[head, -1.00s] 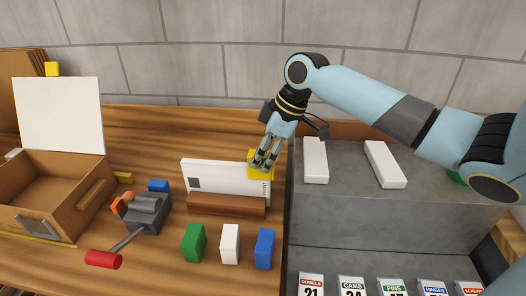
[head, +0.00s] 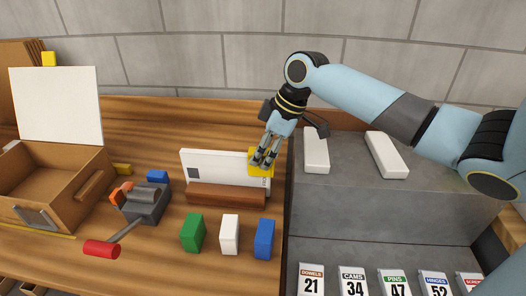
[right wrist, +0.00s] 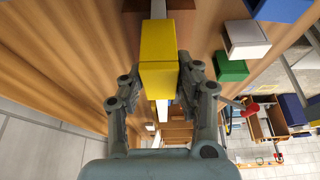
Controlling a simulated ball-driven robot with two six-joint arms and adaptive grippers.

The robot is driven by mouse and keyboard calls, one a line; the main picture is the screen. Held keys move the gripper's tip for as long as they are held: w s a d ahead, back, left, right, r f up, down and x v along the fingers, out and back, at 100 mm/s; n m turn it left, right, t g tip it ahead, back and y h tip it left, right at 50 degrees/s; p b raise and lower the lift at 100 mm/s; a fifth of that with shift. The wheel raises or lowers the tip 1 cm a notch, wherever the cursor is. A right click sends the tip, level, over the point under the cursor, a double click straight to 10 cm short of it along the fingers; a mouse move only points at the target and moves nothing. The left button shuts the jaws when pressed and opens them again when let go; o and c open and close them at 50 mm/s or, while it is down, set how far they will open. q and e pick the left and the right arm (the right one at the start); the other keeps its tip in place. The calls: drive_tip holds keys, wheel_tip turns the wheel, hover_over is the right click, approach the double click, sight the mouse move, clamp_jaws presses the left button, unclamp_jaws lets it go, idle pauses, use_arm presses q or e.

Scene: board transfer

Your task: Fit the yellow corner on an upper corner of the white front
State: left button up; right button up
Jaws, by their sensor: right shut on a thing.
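The white front (head: 218,167) stands upright in a brown grooved holder (head: 225,195) on the bench. My right gripper (head: 264,160) is shut on the yellow corner (head: 262,171), at the upper right corner of the white front. The yellow corner covers that corner of the panel, with part of the panel's lettering just below it. In the right wrist view, the yellow corner (right wrist: 158,62) sits between the fingers, in line with the white panel's edge (right wrist: 159,8). Whether it is fully seated cannot be told. My left gripper is out of view.
Green (head: 193,233), white (head: 229,233) and blue (head: 265,238) blocks stand in front of the holder. A grey vise (head: 146,203) with a red-handled lever and an open wooden box (head: 60,180) are at left. White bars (head: 316,152) lie on the grey cabinet (head: 350,197) at right.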

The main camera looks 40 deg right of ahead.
drive_tip(key=shift+f, duration=0.15)
drive_tip(key=o, duration=1)
drive_tip(key=shift+v, duration=5.95)
drive_tip(key=shift+s, duration=0.1)
